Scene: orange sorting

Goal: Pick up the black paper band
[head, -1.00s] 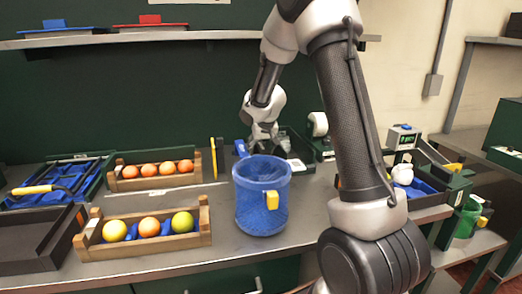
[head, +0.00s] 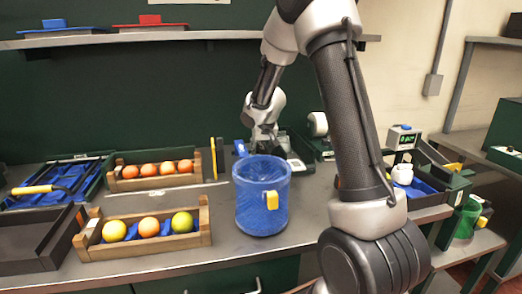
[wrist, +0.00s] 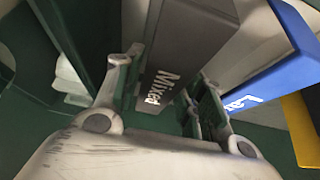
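The black paper band (wrist: 190,45), dark grey with the word "Mixed" in white, shows in the wrist view between the two fingers of my gripper (wrist: 165,82). The fingers are apart, one on each side of the band's lettered end; I cannot tell whether either touches it. In the head view my gripper (head: 265,148) points down at the back of the bench, behind the blue mesh bin. The black band cannot be made out there.
A blue band (wrist: 270,75) with white letters stands close to the right finger, with a yellow one (wrist: 300,125) beyond. A blue mesh bin (head: 262,200) stands in front. Wooden crates of fruit (head: 150,250) are at left. A green tray (head: 305,165) is near the gripper.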

